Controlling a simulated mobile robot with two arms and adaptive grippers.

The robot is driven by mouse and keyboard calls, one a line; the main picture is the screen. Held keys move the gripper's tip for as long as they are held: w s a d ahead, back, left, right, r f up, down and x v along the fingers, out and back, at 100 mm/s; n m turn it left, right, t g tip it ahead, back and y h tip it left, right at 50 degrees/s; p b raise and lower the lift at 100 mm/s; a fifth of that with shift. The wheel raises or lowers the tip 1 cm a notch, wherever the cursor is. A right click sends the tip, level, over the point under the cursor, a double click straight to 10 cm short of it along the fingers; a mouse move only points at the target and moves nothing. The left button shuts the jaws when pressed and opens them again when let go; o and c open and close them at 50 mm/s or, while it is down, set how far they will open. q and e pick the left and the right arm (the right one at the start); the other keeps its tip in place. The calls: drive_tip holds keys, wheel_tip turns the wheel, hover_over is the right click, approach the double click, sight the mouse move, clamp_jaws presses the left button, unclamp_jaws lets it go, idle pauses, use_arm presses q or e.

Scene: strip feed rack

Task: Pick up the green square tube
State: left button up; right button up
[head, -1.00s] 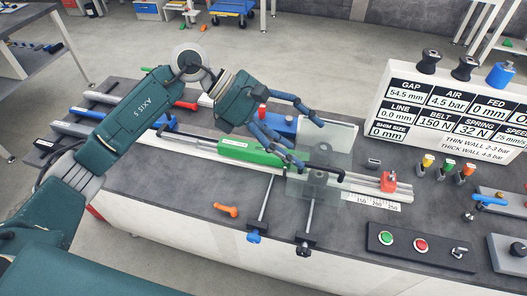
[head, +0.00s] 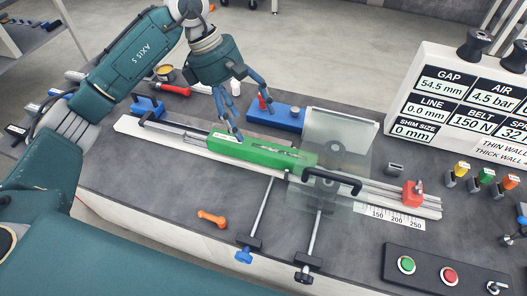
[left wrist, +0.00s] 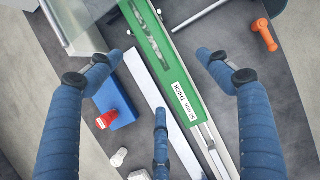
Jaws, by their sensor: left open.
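The green square tube (head: 252,151) lies in a long pale rail on the bench in the head view, its right end reaching the clear guard (head: 335,160). My left gripper (head: 253,122) is open and empty, above and just behind the tube's left part. In the left wrist view its blue fingers are spread, with the tube between the outer two (left wrist: 160,65). Contact with the tube cannot be told. My right gripper is out of view.
A blue block (head: 275,117) with a red knob stands behind the tube. A black handle (head: 332,181) is on the guard, and a red stop (head: 412,192) is farther right on the rail. An orange tool (head: 212,218) lies in front on clear bench.

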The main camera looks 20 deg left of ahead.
sight(262, 143)
use_arm(q)
drive_tip(key=shift+w+d+f, duration=0.1)
drive_tip(key=shift+w+f, duration=0.2)
drive_tip(key=shift+f, duration=0.25)
drive_tip(key=shift+w+d+f, duration=0.1)
drive_tip(key=shift+w+f, duration=0.15)
drive_tip(key=shift+f, duration=0.3)
drive_tip(key=x, duration=0.2)
drive_tip(key=p+x, duration=0.1)
drive_tip(key=x, duration=0.1)
drive_tip(key=shift+s, duration=0.25)
drive_tip(key=p+x, duration=0.1)
drive_tip(key=x, duration=0.2)
drive_tip(key=p+x, duration=0.1)
drive_tip(key=x, duration=0.1)
drive_tip(key=shift+w+a+p, duration=0.25)
drive_tip(key=shift+w+p, duration=0.1)
drive_tip(key=shift+d+f, duration=0.1)
drive_tip(key=shift+f, duration=0.3)
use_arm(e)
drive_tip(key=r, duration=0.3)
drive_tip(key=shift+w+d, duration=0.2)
use_arm(q)
drive_tip(key=c, duration=1.9)
drive_tip(key=shift+w+r, duration=0.1)
drive_tip(key=shift+r, duration=0.05)
clamp_jaws()
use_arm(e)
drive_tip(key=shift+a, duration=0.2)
